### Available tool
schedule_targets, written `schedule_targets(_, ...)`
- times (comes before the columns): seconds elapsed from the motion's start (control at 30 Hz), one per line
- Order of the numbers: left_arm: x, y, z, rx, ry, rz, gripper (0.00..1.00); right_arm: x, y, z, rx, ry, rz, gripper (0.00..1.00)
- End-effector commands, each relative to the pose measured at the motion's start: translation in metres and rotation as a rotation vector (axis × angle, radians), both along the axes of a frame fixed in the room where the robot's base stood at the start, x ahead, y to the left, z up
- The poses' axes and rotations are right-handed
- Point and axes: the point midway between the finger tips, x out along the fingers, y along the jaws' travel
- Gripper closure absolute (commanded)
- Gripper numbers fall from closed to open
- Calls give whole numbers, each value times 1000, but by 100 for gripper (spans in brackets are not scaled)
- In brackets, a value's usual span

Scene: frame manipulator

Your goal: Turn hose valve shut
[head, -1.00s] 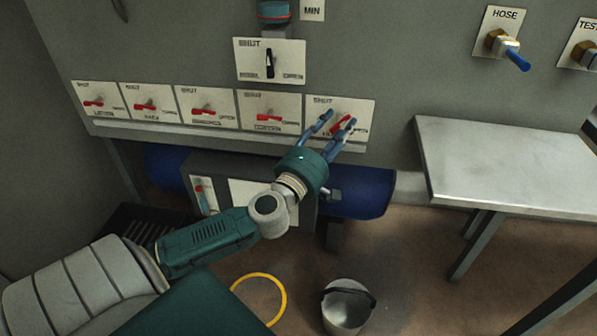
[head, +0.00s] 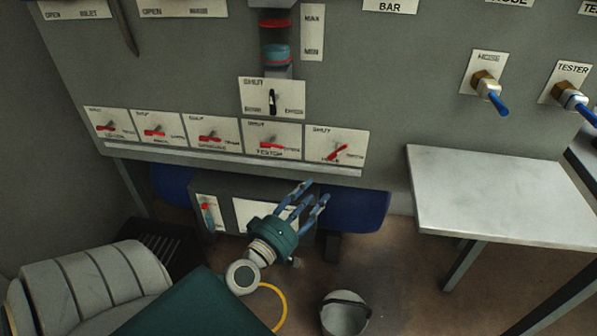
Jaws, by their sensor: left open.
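The hose valve is the red lever (head: 338,151) on the rightmost white plate (head: 318,134) of the lower panel row. It slants, with its upper end to the right; the plate reads SHUT at the upper left. The small lower label is hard to read. My left gripper (head: 314,190), with blue fingers, is open and empty. It is below the plate and to the left of the lever, not touching it. My right gripper is not in view.
Several similar plates with red levers (head: 210,136) run to the left, and a black lever (head: 272,101) is above. Blue-handled fittings (head: 490,92) are on the wall at right. A metal table (head: 500,195) stands at right. A bucket (head: 345,312) and a yellow hose (head: 278,305) are on the floor.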

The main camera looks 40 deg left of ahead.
Motion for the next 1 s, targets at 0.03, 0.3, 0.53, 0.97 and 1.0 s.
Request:
schedule_targets(0.03, -1, 1, -2, 34, 32, -1, 60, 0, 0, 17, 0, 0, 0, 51)
schedule_targets(0.3, -12, -3, -53, 213, 199, -42, 60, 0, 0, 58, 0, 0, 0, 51)
schedule_targets(0.53, -31, -12, -95, 334, 338, -95, 60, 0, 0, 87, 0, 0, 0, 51)
schedule_targets(0.97, -72, -29, -156, 488, 544, -199, 60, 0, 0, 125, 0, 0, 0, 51)
schedule_targets(1.0, -74, -29, -160, 496, 554, -205, 60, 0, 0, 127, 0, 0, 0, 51)
